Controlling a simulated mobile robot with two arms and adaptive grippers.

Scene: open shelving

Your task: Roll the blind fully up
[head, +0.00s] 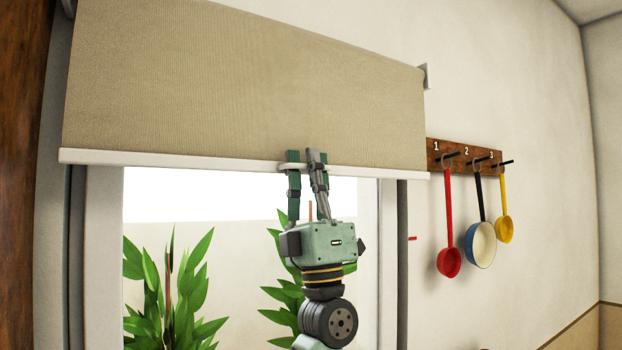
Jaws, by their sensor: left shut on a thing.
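The beige blind (240,85) hangs over the top part of the window, with a white bottom bar (190,161) along its lower edge. The bar slopes slightly down to the right in the picture. My left gripper (304,162) reaches up from below and is shut on the bottom bar, right of its middle. Its fingers hide a small part of the bar and the blind's lower edge. My right gripper is not in view.
Green plants (170,290) show in the window below the blind. A wooden rack (440,150) on the wall at right holds a red ladle (448,262), a blue-rimmed pan (480,245) and a yellow ladle (504,229). A bracket (425,76) sits at the blind's upper right.

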